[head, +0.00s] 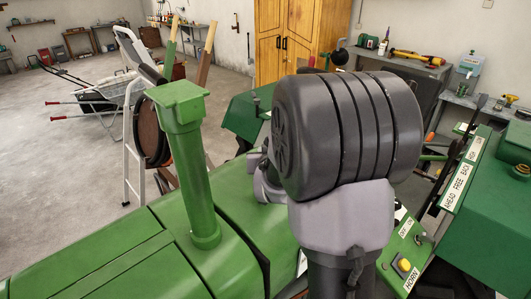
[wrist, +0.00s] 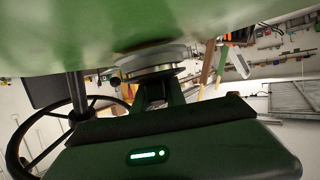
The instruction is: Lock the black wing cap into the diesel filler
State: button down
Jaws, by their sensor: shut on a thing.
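In the wrist view my gripper (wrist: 153,90) is shut on the black wing cap (wrist: 150,76), of which only a dark thin edge shows beyond the fingers. The cap is at the diesel filler (wrist: 150,60), a pale grey collar with a brass-coloured ring on a green surface of the tractor. The cap lines up closely with the filler; I cannot tell whether it is seated or how far it is turned. In the head view my own arm hides the gripper, cap and filler. The green tractor hood (head: 110,255) shows there.
A green upright stack (head: 190,160) rises from the hood left of my arm. A green panel with a yellow knob (head: 404,264) and a lever plate (head: 460,185) are on the right. A black steering wheel (wrist: 14,150) shows in the wrist view.

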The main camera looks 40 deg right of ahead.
jog(key=shift+b, duration=0.55)
jog(key=c, duration=1.9)
grip_release()
jog(key=shift+c, duration=0.2)
grip_shut()
jog(key=shift+f, duration=0.15)
